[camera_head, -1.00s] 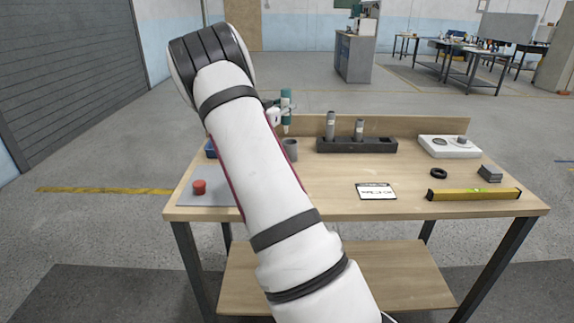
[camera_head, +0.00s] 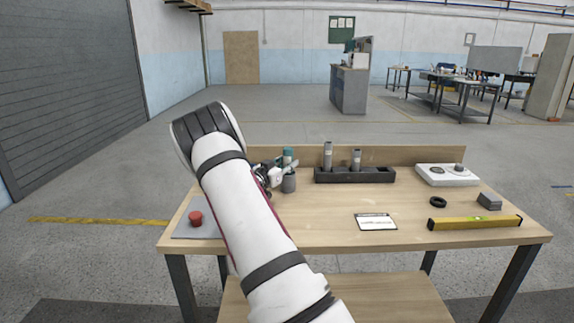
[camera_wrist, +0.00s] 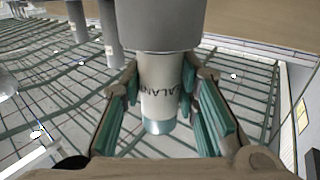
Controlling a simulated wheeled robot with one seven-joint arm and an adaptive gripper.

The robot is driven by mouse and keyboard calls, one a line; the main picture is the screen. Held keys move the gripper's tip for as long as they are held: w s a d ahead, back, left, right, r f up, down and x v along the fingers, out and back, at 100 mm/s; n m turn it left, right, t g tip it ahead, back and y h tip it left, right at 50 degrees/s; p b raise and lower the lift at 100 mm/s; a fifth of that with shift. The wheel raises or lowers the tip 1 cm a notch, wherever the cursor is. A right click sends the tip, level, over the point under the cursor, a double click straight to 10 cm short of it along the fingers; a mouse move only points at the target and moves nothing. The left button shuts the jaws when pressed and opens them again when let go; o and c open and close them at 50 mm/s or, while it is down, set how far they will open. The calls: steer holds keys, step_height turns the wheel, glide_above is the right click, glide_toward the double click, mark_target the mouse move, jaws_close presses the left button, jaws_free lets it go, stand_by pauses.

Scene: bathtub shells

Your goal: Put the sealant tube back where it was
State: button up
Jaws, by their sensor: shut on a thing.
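The sealant tube (camera_head: 287,157) has a teal end and stands upright at the grey cup (camera_head: 289,184) on the left of the bench. In the wrist view the tube (camera_wrist: 160,97) shows its lettering and teal end, and its other end goes into the wider grey cup (camera_wrist: 160,22). My gripper (camera_wrist: 160,112) is shut on the tube, one finger on each side. In the head view my gripper (camera_head: 274,176) is partly hidden by my arm. How deep the tube sits in the cup is hidden.
A black rack (camera_head: 375,176) with two grey cylinders (camera_head: 328,157) stands right of the cup, near the bench's back board. A red button (camera_head: 196,218) sits on a grey mat at left. A label card, black ring and yellow level lie at right.

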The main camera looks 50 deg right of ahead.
steer(key=shift+f, duration=0.1)
steer(key=o, duration=1.1)
steer(key=shift+o, duration=0.2)
